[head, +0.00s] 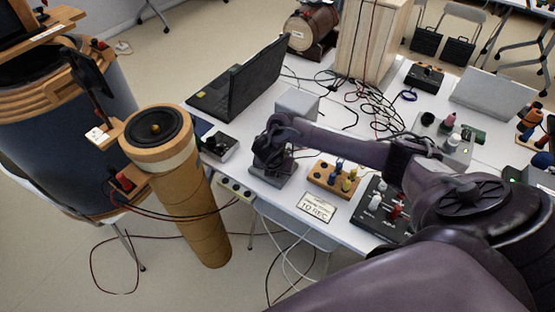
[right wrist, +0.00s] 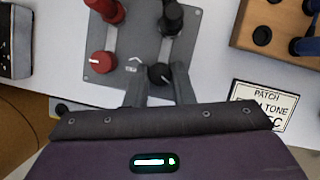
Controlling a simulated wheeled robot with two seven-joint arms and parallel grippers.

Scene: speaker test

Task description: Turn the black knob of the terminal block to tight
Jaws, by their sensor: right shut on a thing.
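The terminal block (right wrist: 135,42) is a grey plate on the white table, seen in the right wrist view. It carries red and black posts at the top, a red knob (right wrist: 102,62) at lower left and the black knob (right wrist: 159,74) at lower right. The black knob has a white pointer line, tilted toward lower right. My right gripper (right wrist: 160,80) has one finger on each side of the black knob and is shut on it. In the head view my right gripper (head: 272,152) reaches down to the table and hides most of the block. My left gripper is not in view.
A small black box (head: 220,146) is to the left. A laptop (head: 240,80) and loose cables lie behind. A cardboard tube speaker (head: 190,200) stands left of the table.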

